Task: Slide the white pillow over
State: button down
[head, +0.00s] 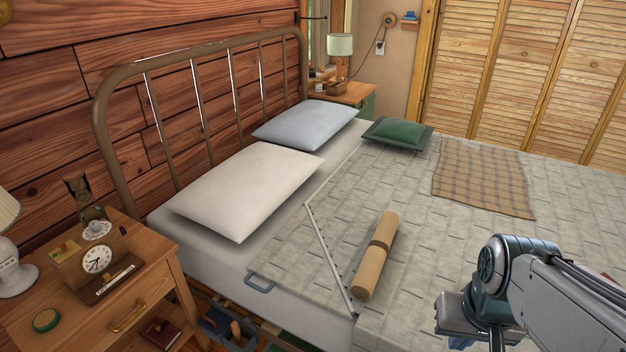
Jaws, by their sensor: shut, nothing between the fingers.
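The white pillow (248,190) lies flat on the bare white sheet at the head of the bed, on the near side, in front of the metal headboard. A pale blue-grey pillow (306,125) lies just beyond it. My gripper (462,340) is at the bottom right of the head view, over the quilted part of the bed. It is shut and holds nothing, well apart from the white pillow. The fingertips are partly hidden at the lower edge of the picture.
A rolled tan mat (376,258) lies on the quilt (430,245) between my gripper and the pillow. A green cushion (397,134) and plaid blanket (483,178) lie farther back. A nightstand (60,300) with clock (97,260) stands at left. The metal headboard (215,100) bounds the bed.

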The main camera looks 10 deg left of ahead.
aim_at(233, 198)
jog(key=k, duration=1.2)
jog(key=u, duration=0.6)
jog(key=i, duration=0.5)
jog(key=u, duration=0.9)
jog(key=i, duration=1.45)
jog(key=z, duration=1.15)
jog(key=i, duration=0.2)
jog(key=z, duration=0.15)
